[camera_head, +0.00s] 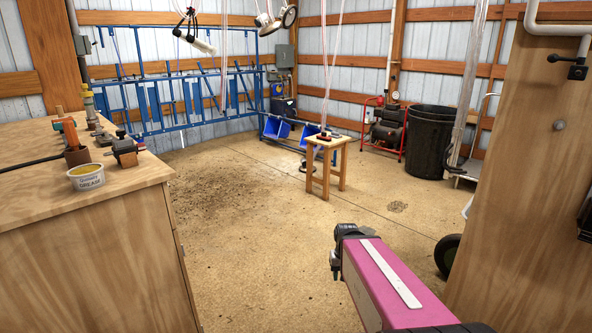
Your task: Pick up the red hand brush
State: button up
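No red hand brush can be made out for sure. A small reddish item (323,137) lies on top of the small wooden stool (341,143) in the middle distance, beside a dark item; it is too small to identify. An orange upright object (70,133) stands on the wooden workbench (50,205) at the left, near other tools. My gripper (335,267) is at the lower centre right, at the end of my pink arm, well in front of the stool and apart from everything. Its fingers are small and dark, and their opening is unclear.
The concrete floor (265,235) is open between workbench and stool. A black bin (430,140) and blue rack (185,95) stand behind.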

aim_at(323, 137)
jog(key=i, duration=2.45)
jog(key=i+z, duration=0.1)
jog(key=i, duration=0.45)
jog(key=i+j+z, duration=0.1)
jog(key=i, duration=0.5)
jog(key=i+j+z, duration=0.1)
jog(key=i, duration=0.45)
jog(key=i+j, duration=0.2)
jog(key=i, duration=0.35)
jog(key=i+z, duration=0.05)
